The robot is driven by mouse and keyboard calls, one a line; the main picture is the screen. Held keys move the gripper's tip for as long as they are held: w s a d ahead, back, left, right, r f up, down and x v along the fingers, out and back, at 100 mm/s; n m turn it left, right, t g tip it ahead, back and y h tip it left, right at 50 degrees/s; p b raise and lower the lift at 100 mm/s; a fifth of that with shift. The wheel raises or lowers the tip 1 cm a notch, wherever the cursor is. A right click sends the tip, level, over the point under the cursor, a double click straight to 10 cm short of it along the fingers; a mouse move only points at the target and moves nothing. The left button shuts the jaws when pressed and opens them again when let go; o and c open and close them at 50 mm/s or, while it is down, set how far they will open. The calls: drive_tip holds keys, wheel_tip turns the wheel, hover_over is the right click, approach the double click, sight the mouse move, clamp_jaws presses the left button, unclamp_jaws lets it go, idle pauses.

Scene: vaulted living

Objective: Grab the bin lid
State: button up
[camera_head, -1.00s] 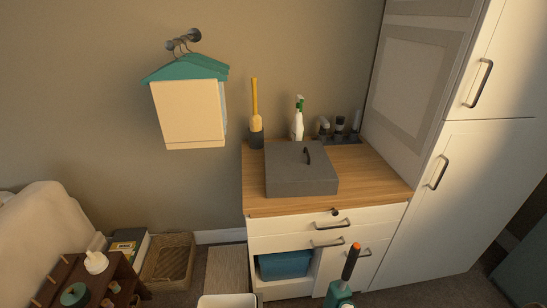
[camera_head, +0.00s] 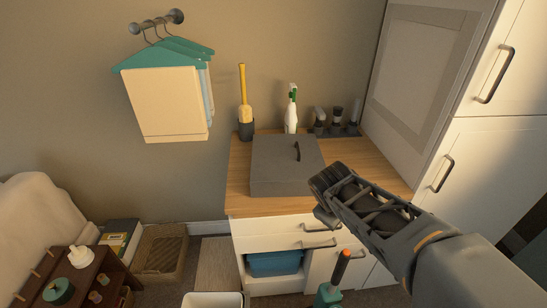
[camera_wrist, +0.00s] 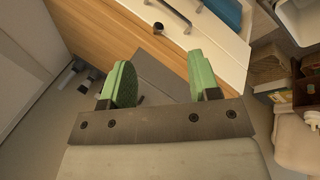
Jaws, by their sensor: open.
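The bin lid (camera_head: 285,172) appears to be the dark grey, square, flat-sided piece with an arched dark handle (camera_head: 297,151) on top. It lies flat on the wooden countertop (camera_head: 240,196). My gripper (camera_head: 322,196) is open and empty, just right of the lid's front right corner in the head view, apart from the handle. In the wrist view, my green fingers (camera_wrist: 160,82) are spread, with part of the grey lid (camera_wrist: 152,70) showing between and beyond them.
A tall white cabinet (camera_head: 470,165) bounds the right.

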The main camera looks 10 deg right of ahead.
drive_tip(key=w+a+r+n+t+h, duration=0.1)
drive_tip(key=w+a+n+t+h, duration=0.15)
drive_tip(key=w+n, duration=0.85)
drive_tip(key=n+t+b, duration=0.1)
drive_tip(key=n+t, duration=0.4)
drive_tip(key=n, duration=0.6)
approach(298, 151)
drive_tip(key=w, duration=0.1)
drive_tip(key=w+d+f+n, duration=0.1)
drive_tip(key=shift+w+d+f, duration=0.25)
drive_tip(key=shift+w+d, duration=0.05)
drive_tip(key=shift+w, duration=0.05)
drive_tip(key=shift+p+x, duration=0.75)
drive_tip(key=shift+x, duration=2.35)
drive_tip(key=shift+c, duration=0.5)
